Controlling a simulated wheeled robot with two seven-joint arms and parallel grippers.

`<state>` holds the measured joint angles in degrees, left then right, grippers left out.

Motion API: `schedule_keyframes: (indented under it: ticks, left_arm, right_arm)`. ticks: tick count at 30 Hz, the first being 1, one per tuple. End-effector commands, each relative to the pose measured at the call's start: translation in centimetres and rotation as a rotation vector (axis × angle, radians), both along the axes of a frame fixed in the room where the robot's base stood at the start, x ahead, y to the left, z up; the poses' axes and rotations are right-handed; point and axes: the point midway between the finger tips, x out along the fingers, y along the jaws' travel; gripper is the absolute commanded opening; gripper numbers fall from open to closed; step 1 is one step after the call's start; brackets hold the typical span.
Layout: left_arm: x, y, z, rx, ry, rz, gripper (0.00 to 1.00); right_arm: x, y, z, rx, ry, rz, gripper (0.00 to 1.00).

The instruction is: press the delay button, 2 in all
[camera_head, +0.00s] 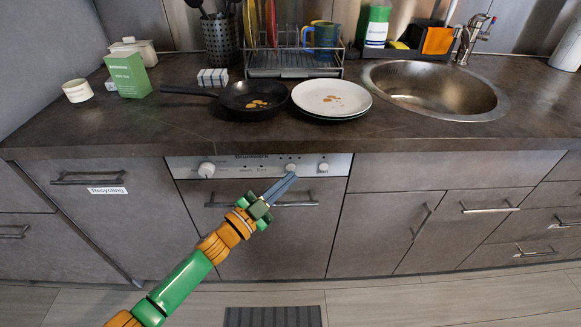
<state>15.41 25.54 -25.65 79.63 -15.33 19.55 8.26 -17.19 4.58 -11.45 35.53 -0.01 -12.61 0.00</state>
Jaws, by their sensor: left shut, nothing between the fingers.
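The dishwasher's pale control panel (225,168) runs along the top of its front, below the counter edge. It carries a round knob (206,169) on the left, small marks in the middle, a button (291,167) right of centre and a start button (323,167) at the right. The labels are too small to read well, so I cannot be sure which is the delay button. My left gripper (291,177) is shut and empty. Its tips are just below the button right of centre; I cannot tell whether they touch the panel. My right gripper is out of view.
The dishwasher's bar handle (300,204) lies below the panel, partly behind my gripper. The counter edge (420,147) overhangs the panel. A black pan (250,98), white plates (331,99) and the sink (435,88) are on the counter above.

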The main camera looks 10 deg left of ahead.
Motion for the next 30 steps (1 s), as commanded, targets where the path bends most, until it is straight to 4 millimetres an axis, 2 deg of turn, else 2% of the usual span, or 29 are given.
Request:
schedule_keyframes:
  ticks: [30]
  left_arm:
    - [1.1, 0.2, 0.0, 0.000, -0.001, -0.001, 0.00]
  right_arm:
    - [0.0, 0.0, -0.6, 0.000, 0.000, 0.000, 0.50]
